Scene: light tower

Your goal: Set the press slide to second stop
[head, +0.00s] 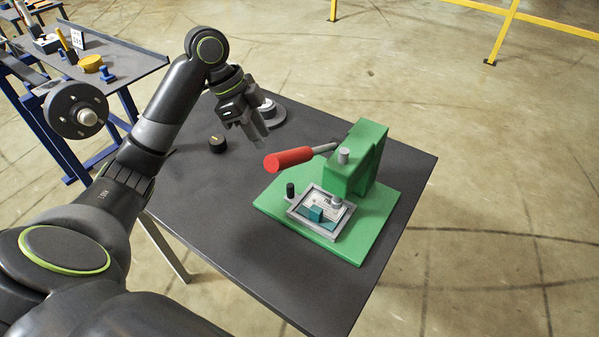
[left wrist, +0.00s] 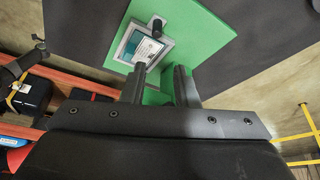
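A green press (head: 353,158) with a red-handled lever (head: 288,159) stands on its green base plate (head: 352,249) on the dark table. A grey-framed slide (head: 328,236) holding a white and teal piece lies low on the base in front of the press column. A black knob (head: 290,190) stands at the slide's left corner. The slide (left wrist: 126,48) and knob (left wrist: 157,24) also show in the left wrist view. My left gripper (head: 256,133) is above the table, behind and left of the lever, touching nothing. Its fingers (left wrist: 160,82) are apart and empty. My right gripper is not in view.
Another table (head: 130,62) with a yellow disc (head: 91,63) stands at the back left. The table's left front is clear.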

